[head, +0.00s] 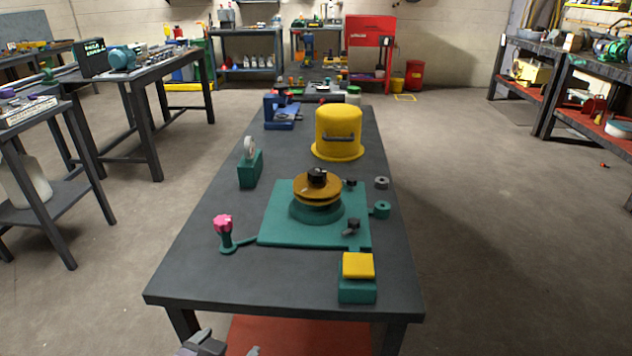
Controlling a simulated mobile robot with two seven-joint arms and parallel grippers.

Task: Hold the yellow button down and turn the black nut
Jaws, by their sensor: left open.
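The yellow button (358,264) is a square cap on a teal block near the front right of the dark table. It stands clear of any gripper. The black nut (317,177) sits on top of an orange-yellow double disc (316,190), which rests on a round teal base on a teal plate (283,232). My left gripper (229,348) shows only in part at the bottom edge, open, in front of the table and far from both button and nut. My right gripper is not in view.
A pink-knobbed lever (223,226) stands left of the plate. A green block with a round gauge (250,167), a yellow domed cover (338,133) and a blue device (282,110) stand farther back. Small grey and teal rings lie at right. The table's front left is clear.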

